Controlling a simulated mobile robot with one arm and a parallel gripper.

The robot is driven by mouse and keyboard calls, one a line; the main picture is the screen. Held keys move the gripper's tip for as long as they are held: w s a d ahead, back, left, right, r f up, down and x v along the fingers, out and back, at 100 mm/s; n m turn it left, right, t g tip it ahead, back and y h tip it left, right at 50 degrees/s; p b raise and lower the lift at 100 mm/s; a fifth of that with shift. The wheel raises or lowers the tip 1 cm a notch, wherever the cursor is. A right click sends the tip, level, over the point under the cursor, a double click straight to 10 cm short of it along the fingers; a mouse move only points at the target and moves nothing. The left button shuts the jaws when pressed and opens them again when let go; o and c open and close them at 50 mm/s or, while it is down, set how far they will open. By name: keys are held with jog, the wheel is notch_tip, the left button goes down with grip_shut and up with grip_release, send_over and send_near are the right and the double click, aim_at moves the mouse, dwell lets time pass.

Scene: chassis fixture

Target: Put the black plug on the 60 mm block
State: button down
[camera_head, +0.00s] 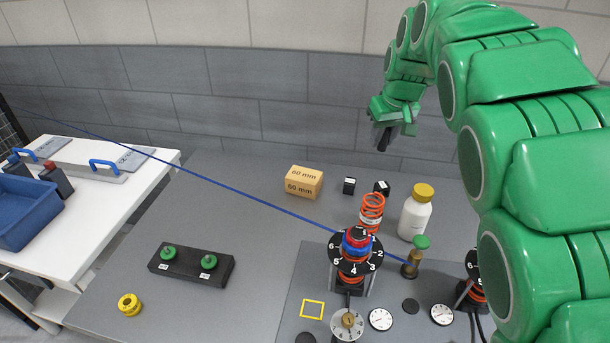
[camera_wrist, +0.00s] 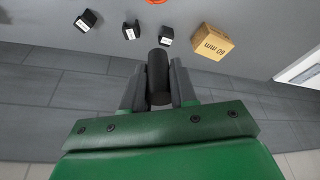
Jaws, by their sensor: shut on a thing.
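The black plug (camera_wrist: 158,78) is a dark cylinder. My gripper (camera_wrist: 158,88) is shut on it, with one finger on each side, in the wrist view. In the head view my gripper (camera_head: 384,136) is in the air in front of the grey wall, up and to the right of the 60 mm block. The 60 mm block (camera_head: 304,182) is a tan box with printed labels, standing on the far part of the grey table. It also shows in the wrist view (camera_wrist: 212,42), to the right of the plug and apart from it. Its top looks bare.
Small black labelled blocks (camera_head: 349,186) stand right of the tan block. A blue cable (camera_head: 215,181) crosses the view. The table left of the block is clear.

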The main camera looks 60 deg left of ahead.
jog(key=s+a+f+n+g, duration=0.1)
jog(key=s+a+n, duration=0.1)
jog(key=s+a, duration=0.35)
jog(key=s+a+n, duration=0.2)
jog(key=s+a, duration=0.1)
jog(key=s, duration=0.6)
send_over(301, 172)
jog(key=d, duration=0.2)
jog(key=shift+s+a+f, duration=0.1)
jog(key=shift+f, duration=3.25)
jog(key=shift+a+f, duration=0.1)
jog(key=shift+f, duration=3.2)
jog(key=shift+a+f, duration=0.1)
jog(key=shift+f, duration=0.05)
jog(key=shift+a+f, duration=0.15)
jog(key=shift+f, duration=1.6)
